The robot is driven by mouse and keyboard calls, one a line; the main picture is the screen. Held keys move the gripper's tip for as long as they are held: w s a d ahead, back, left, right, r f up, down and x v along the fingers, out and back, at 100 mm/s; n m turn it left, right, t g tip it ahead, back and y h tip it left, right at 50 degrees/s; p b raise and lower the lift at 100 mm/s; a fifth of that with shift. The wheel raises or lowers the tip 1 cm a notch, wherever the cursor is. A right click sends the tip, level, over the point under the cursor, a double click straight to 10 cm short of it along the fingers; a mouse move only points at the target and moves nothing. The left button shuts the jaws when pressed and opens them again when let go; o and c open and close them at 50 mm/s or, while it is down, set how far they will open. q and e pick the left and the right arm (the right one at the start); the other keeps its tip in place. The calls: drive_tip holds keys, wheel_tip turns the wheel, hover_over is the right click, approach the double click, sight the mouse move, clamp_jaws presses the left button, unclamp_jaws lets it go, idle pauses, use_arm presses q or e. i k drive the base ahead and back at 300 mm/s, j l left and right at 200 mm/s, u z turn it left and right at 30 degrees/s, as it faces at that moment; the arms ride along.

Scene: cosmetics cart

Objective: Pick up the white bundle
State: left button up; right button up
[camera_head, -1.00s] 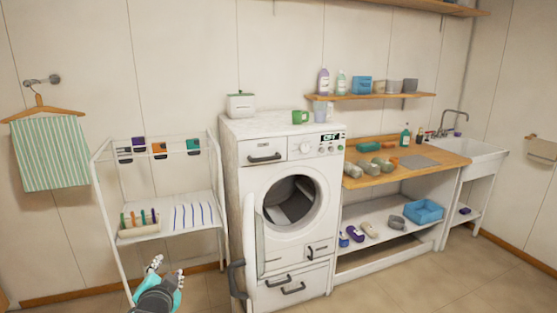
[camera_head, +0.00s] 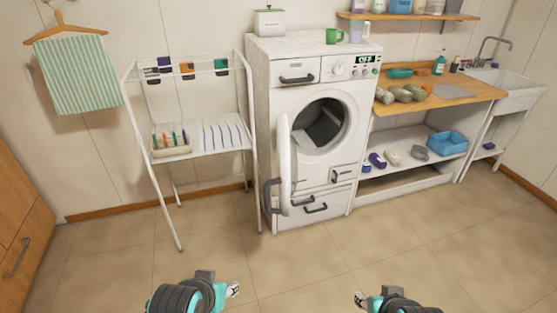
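A small whitish bundle (camera_head: 391,157) lies on the lower shelf of the wooden-topped bench, between a purple item (camera_head: 377,160) and a grey mug-like item (camera_head: 421,152). It is small in view and its material is hard to tell. My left gripper (camera_head: 233,289) is at the bottom, left of centre, over the floor and far from the bundle. My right gripper (camera_head: 361,299) is at the bottom, right of centre, also well short of the shelf. Both grippers are too small and foreshortened to tell open from shut. I see nothing held in either.
The washing machine (camera_head: 352,111) has its round door (camera_head: 284,150) swung open to the left. A white drying rack (camera_head: 131,98) stands left of it. A blue basket (camera_head: 463,143) shares the lower shelf. A wooden cabinet (camera_head: 28,215) stands at far left. The tiled floor in front is clear.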

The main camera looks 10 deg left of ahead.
sight(385, 96)
drive_tip(key=j+z, duration=0.1)
drive_tip(key=j, duration=0.45)
drive_tip(key=k+j+z, duration=0.1)
drive_tip(key=j, duration=0.4)
drive_tip(key=i+l+z, duration=0.6)
drive_tip(key=i+z, duration=0.2)
drive_tip(key=i+l+z, duration=0.1)
drive_tip(key=i+z, duration=0.7)
drive_tip(key=i+u, duration=0.25)
drive_tip(key=i, duration=0.35)
drive_tip(key=i+u, duration=0.2)
drive_tip(key=i, duration=0.35)
drive_tip(key=i+l+u, duration=0.25)
drive_tip(key=i, duration=0.35)
